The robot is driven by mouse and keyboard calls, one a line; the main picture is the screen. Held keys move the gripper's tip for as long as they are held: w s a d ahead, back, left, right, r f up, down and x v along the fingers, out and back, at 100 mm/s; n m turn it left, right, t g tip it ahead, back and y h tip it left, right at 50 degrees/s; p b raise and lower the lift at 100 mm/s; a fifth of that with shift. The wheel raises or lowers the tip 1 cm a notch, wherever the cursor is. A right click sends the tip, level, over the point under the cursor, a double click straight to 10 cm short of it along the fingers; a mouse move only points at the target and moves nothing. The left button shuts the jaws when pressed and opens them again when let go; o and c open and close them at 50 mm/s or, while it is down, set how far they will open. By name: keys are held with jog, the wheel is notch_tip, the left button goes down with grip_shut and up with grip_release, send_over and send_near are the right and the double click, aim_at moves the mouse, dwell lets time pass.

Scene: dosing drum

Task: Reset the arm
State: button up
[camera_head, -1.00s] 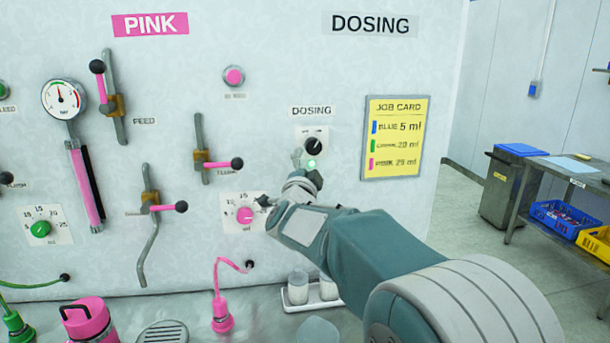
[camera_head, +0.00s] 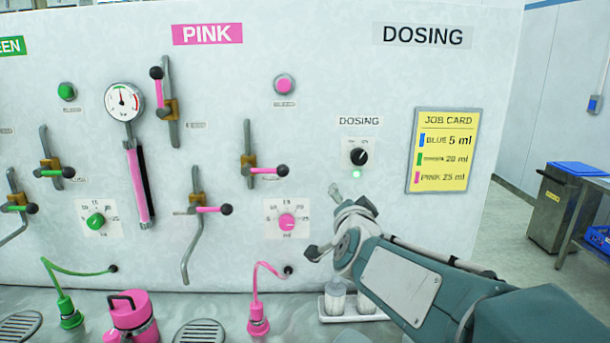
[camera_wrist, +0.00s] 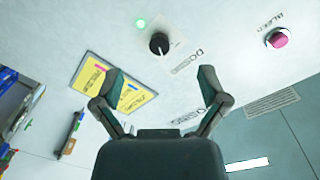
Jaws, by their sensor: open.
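My gripper (camera_head: 322,222) is open and empty in front of the panel, below the DOSING knob (camera_head: 358,156). A small green light (camera_head: 356,174) glows just under that knob. In the wrist view my gripper (camera_wrist: 160,88) shows two fingers spread wide with nothing between them. The black knob (camera_wrist: 159,43) and the lit green light (camera_wrist: 141,23) lie beyond the fingertips there, apart from them. My arm reaches in from the lower right of the head view.
The yellow job card (camera_head: 444,150) hangs right of the knob. Pink valves, a pink dial (camera_head: 287,222) and a gauge (camera_head: 124,101) are to the left. Below are a pink canister (camera_head: 131,316) and white-trayed bottles (camera_head: 335,297). A bin (camera_head: 562,208) stands at right.

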jog(key=s+d+f+n+g, duration=0.1)
jog(key=s+f+n+g, duration=0.2)
jog(key=s, duration=0.7)
jog(key=s+d+f+n+g, duration=0.2)
jog(key=s+f+g, duration=0.3)
jog(key=s, duration=0.5)
jog(key=s+d+f+n+g, duration=0.2)
jog(key=s+f+n+g, duration=0.2)
jog(key=s+f, duration=0.4)
jog(key=s, duration=0.3)
jog(key=shift+d+y, duration=0.25)
jog(key=shift+y, duration=0.05)
